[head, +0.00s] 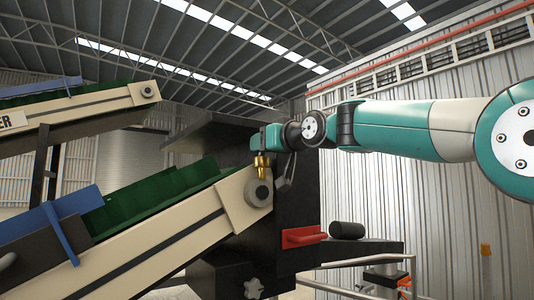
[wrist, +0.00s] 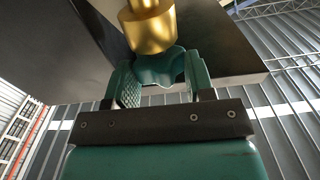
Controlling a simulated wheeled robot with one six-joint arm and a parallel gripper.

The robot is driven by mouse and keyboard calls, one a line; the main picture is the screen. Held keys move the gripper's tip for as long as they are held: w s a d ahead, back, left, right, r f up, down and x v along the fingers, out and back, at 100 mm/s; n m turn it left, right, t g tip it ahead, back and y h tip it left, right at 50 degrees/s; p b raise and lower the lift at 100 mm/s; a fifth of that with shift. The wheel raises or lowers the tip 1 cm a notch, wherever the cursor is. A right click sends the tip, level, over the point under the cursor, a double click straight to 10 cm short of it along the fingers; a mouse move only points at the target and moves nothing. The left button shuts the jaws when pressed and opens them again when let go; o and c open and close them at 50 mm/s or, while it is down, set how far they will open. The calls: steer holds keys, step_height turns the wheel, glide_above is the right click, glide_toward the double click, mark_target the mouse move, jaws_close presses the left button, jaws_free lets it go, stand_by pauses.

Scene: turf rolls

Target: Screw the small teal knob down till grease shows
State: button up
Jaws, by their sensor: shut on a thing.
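The small teal knob (wrist: 158,70) sits between my gripper's two teal fingers in the wrist view, against a brass fitting (wrist: 150,32). My gripper (wrist: 160,80) is shut on the knob. In the head view my gripper (head: 268,139) is just above the brass fitting (head: 261,166), which stands on the round grey bearing (head: 260,192) at the upper end of the lower conveyor. The knob cannot be made out in the head view. I see no grease in either view.
The lower conveyor (head: 165,235) carries green turf and slopes up to the bearing. A dark panel (head: 300,210) stands behind it. Another conveyor (head: 80,115) is at upper left.

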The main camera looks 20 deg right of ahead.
steer(key=shift+s+a+f+m+t+h+b, duration=0.1)
steer(key=shift+a+m+t+h+b, duration=0.25)
steer(key=shift+m+h, duration=0.65)
steer(key=h, duration=0.1)
steer(key=m+h, duration=0.1)
steer(key=h, duration=0.1)
steer(key=m+h, duration=0.1)
steer(key=shift+a+r+h+p, duration=0.2)
steer(key=shift+a+h+p, duration=0.1)
steer(key=shift+h+p, duration=0.1)
steer(key=m+h+p, duration=0.1)
steer(key=h, duration=0.1)
steer(key=m+g+h+p, duration=0.1)
steer(key=m+h+p, duration=0.1)
steer(key=h, duration=0.1)
steer(key=shift+a+r+m, duration=0.15)
steer(key=shift+r+m, duration=0.05)
steer(key=shift+m, duration=0.1)
steer(key=shift+w+f+m+g+h+p, duration=0.1)
steer(key=shift+m+g+h+p, duration=0.3)
steer(key=shift+h+p, duration=0.3)
steer(key=shift+w+f+m+g+h+p, duration=0.1)
steer(key=shift+m+g+h+p, duration=0.05)
steer(key=shift+m+h+p, duration=0.5)
steer(key=o, duration=0.9)
steer(key=shift+f, duration=0.15)
